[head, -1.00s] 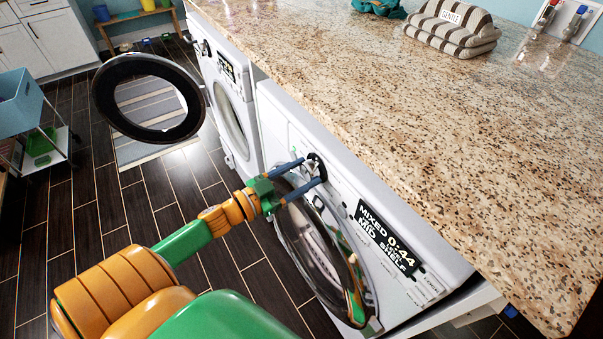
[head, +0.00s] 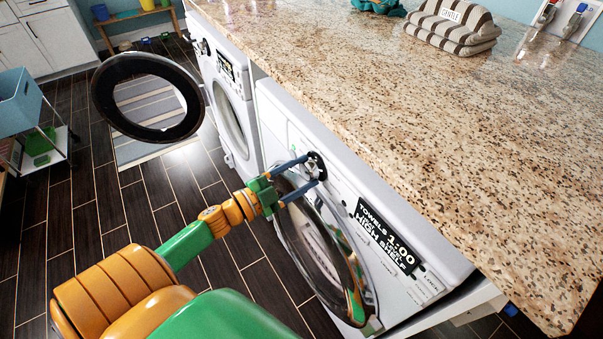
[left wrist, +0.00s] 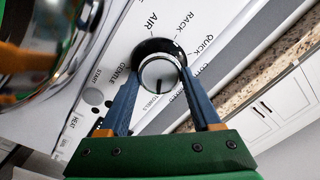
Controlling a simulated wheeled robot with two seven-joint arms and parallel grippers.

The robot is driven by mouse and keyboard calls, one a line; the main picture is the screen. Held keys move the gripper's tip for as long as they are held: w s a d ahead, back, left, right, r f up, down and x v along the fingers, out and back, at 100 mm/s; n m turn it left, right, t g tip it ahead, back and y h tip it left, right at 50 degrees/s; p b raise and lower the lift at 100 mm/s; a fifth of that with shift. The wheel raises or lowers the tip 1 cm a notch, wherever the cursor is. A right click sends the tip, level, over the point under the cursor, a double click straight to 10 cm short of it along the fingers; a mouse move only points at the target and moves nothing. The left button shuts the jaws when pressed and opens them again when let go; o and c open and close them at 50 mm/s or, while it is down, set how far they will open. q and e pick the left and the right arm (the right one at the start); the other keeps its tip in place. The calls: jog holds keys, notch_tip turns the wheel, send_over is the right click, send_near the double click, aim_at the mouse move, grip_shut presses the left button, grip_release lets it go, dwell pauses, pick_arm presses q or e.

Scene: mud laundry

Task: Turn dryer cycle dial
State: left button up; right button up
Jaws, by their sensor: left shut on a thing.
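The dryer (head: 285,140) is the nearer white machine under the counter. Its cycle dial (head: 316,166) is a black ring with a silver knob; in the left wrist view the dial (left wrist: 158,68) has words around it such as AIR, RACK, QUICK, GENTLE and TOWELS. The dark mark on the knob points down, near TOWELS. My left gripper (head: 309,169) is shut on the dial, with a blue finger on each side of it. The display (head: 387,235) reads TOWELS 1:00 HIGH SHELF. My right gripper is not in view.
The dryer's round door (head: 325,245) is just below my left gripper. A second machine (head: 222,95) stands farther left with its round door (head: 148,97) swung open. A granite counter (head: 420,120) overhangs both. Striped folded towels (head: 452,28) lie on it.

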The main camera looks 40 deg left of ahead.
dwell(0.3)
pick_arm(q)
jog(key=o, duration=1.4)
jog(key=b+v, duration=0.1)
jog(key=v, duration=0.6)
